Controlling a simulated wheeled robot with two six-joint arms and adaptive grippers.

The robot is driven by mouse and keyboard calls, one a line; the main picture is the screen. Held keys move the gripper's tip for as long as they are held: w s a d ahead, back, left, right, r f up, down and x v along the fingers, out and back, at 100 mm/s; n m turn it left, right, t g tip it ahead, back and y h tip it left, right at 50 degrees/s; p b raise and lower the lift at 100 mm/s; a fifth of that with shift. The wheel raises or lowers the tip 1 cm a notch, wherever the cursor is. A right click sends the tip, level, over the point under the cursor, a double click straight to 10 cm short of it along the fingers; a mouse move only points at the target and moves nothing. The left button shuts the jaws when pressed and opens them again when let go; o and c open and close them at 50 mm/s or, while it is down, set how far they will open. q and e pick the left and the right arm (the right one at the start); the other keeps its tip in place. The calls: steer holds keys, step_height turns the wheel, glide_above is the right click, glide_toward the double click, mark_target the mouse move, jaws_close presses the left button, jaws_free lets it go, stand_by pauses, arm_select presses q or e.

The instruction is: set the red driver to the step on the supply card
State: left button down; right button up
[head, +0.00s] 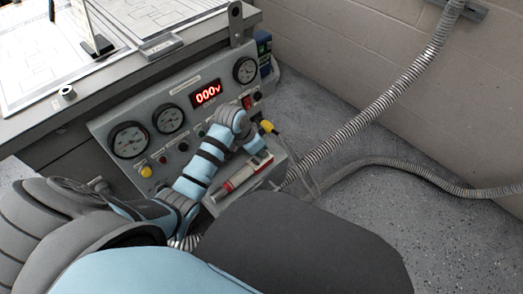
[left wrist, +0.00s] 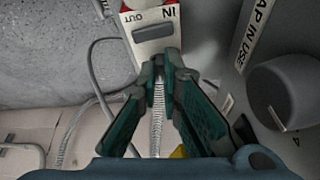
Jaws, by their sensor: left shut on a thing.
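A red and white tool that looks like the red driver (head: 237,177) lies on the low grey ledge below the panel in the head view. My left gripper (head: 258,149) is over the ledge, close to the pale end of this tool. In the left wrist view its fingers (left wrist: 162,62) are nearly together, in front of a white block (left wrist: 153,48) marked IN and OUT. What they grip is hidden, and I cannot tell whether they touch the block. A grey knob (left wrist: 285,95) by a TAP IN USE label stands apart to their right. No supply card can be made out. My right gripper is not in view.
The grey panel (head: 105,124) carries several dials, buttons and a red display (head: 206,94) reading 000v. A yellow plug (head: 267,126) with a cable is just right of my left wrist. Ribbed conduits (head: 372,117) cross the right side. Papers lie on the bench top.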

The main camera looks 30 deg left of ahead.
arm_select(q)
steer(key=c, duration=1.7)
jaws_free()
steer(key=v, duration=1.2)
